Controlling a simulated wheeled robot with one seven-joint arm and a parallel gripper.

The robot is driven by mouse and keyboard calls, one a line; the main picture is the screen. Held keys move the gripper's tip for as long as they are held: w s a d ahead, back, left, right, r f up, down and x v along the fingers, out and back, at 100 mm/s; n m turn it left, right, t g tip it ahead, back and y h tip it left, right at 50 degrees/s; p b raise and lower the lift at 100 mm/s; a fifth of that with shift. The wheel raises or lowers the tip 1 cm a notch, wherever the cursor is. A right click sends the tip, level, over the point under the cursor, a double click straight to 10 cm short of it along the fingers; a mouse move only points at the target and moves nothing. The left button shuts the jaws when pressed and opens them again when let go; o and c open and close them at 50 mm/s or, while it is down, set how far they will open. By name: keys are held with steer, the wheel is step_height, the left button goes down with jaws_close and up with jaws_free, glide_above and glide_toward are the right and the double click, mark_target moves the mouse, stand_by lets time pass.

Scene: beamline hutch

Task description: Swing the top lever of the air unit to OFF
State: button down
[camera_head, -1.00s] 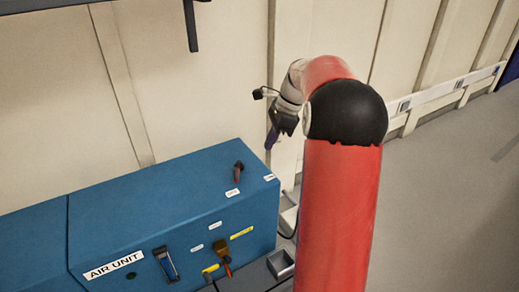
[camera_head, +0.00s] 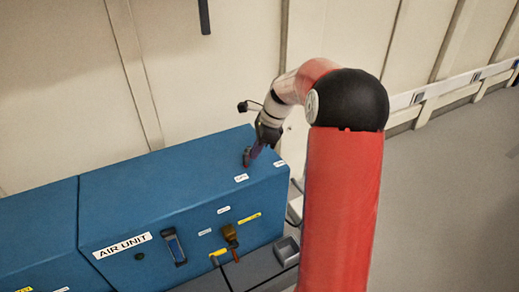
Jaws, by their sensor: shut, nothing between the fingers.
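The blue air unit (camera_head: 160,200) stands against the wall, with "AIR UNIT" on its front. Its top lever (camera_head: 246,158) is a short dark reddish handle near the right end of the top face. Two small white labels, one near the lever (camera_head: 241,178) and one at the right edge (camera_head: 280,163), are too small to read.
The front face carries a dark blue-grey handle (camera_head: 174,247), an orange-brown handle (camera_head: 230,237) and yellow tags. A grey open box (camera_head: 286,250) sits at the unit's right front. The cream wall (camera_head: 215,80) is close behind. Grey floor (camera_head: 450,210) is clear on the right.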

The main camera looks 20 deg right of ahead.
steer(key=shift+a, duration=0.1)
steer(key=shift+a+r+m+t+p, duration=0.15)
steer(key=shift+a+m+t+p, duration=0.15)
steer(key=shift+a+m+p, duration=0.4)
steer(key=shift+w+a+m, duration=0.1)
steer(key=shift+w+m, duration=0.05)
steer(key=shift+m, duration=0.55)
